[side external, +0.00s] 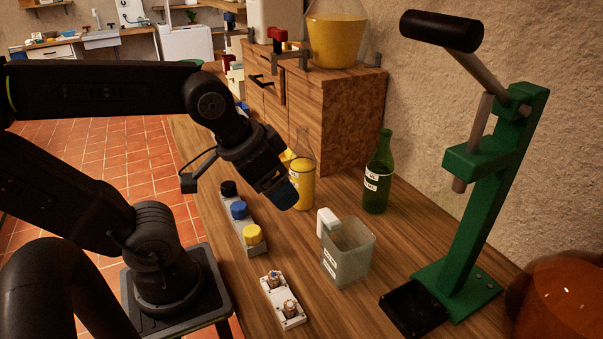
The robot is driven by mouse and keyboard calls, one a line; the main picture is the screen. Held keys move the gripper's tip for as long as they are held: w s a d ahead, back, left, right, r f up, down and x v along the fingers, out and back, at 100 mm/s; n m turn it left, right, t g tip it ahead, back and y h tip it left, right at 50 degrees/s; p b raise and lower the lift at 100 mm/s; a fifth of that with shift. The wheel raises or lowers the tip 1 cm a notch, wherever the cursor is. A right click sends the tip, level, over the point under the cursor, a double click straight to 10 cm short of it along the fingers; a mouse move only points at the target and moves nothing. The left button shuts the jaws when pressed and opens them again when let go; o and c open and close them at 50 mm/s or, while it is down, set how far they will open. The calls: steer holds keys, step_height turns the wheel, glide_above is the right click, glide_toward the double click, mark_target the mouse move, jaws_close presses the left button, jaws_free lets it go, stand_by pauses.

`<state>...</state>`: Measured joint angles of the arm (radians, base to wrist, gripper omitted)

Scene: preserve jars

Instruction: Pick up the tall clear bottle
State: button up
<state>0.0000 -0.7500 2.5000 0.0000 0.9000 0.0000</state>
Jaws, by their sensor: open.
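The tall clear bottle (302,188) stands upright on the wooden table, with yellow liquid and a white label low on its side. Its narrow neck rises in front of the wooden cabinet. My gripper (284,197) points down and to the right, just left of the bottle in the side view, and overlaps part of its left edge. It is open and seems to hold nothing. The gap between gripper and bottle in depth cannot be told from this one view.
A green bottle (378,180) and a clear square jug (348,252) stand to the right. A rack with black, blue and yellow caps (240,215) is at left. A green press (485,190) stands at far right. A white holder (283,300) lies in front.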

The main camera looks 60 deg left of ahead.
steer(key=o, duration=0.4)
steer(key=m+y, duration=1.3)
steer(key=m, duration=0.9)
glide_toward(304, 181)
steer(key=shift+m, duration=0.3)
steer(key=x, duration=1.2)
steer(key=shift+w+a, duration=0.1)
steer(key=shift+a, duration=0.15)
